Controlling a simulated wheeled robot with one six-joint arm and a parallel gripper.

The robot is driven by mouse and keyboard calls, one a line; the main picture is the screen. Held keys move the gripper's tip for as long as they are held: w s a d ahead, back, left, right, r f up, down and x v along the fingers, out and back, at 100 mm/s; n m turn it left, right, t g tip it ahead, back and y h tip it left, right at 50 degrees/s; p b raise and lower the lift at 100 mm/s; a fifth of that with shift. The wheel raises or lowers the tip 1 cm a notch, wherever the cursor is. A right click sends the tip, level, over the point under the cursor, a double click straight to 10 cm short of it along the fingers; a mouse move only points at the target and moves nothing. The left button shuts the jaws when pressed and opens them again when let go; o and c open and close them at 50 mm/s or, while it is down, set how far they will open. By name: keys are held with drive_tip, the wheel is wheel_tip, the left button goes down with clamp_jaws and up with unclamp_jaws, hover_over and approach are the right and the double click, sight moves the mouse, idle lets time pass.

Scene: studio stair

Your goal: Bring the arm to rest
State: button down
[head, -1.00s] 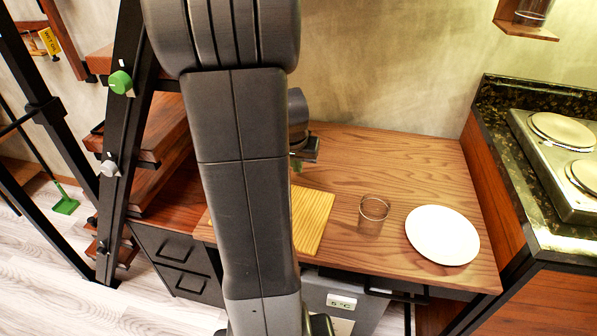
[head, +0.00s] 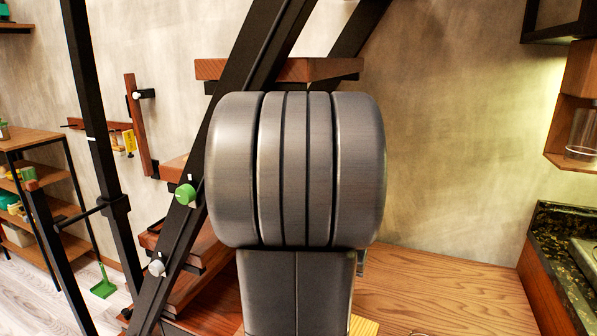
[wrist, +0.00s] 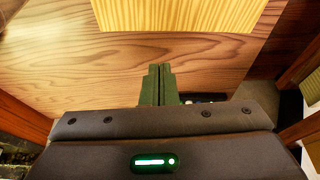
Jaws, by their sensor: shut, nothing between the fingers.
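My gripper (wrist: 159,84) shows in the wrist view with its two green fingers together and nothing between them. It is over the wooden table top (wrist: 60,70), apart from the yellow wooden board (wrist: 185,14) at the top of that view. In the head view my own arm fills the middle and hides my gripper. A corner of the yellow board (head: 364,326) and part of the table top (head: 440,290) show beside the arm.
A stair with a black slanted rail (head: 235,110) and wooden treads (head: 290,69) stands behind my arm. A granite counter (head: 560,235) is at the right, under a wall shelf (head: 572,162) holding a glass. A shelf rack (head: 40,200) stands far left.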

drive_tip(key=b+x, duration=0.1)
drive_tip(key=x, duration=1.2)
drive_tip(key=shift+b, duration=0.4)
drive_tip(key=shift+w, duration=0.1)
drive_tip(key=shift+r, duration=0.1)
drive_tip(key=p+v, duration=0.2)
drive_tip(key=v, duration=1.2)
drive_tip(key=b+x, duration=0.2)
drive_tip(key=x, duration=1.2)
drive_tip(key=shift+f, duration=0.3)
drive_tip(key=w+d+p, duration=0.1)
drive_tip(key=w+d, duration=0.1)
drive_tip(key=w, duration=0.2)
drive_tip(key=w+d+p, duration=0.1)
drive_tip(key=w+p, duration=0.1)
drive_tip(key=w, duration=0.2)
drive_tip(key=w+d+p, duration=0.2)
drive_tip(key=w, duration=0.3)
drive_tip(key=shift+d+r, duration=0.3)
drive_tip(key=shift+r, duration=0.05)
drive_tip(key=v, duration=1)
drive_tip(key=shift+s, duration=0.2)
drive_tip(key=shift+a+f+p, duration=0.15)
drive_tip(key=shift+p, duration=0.15)
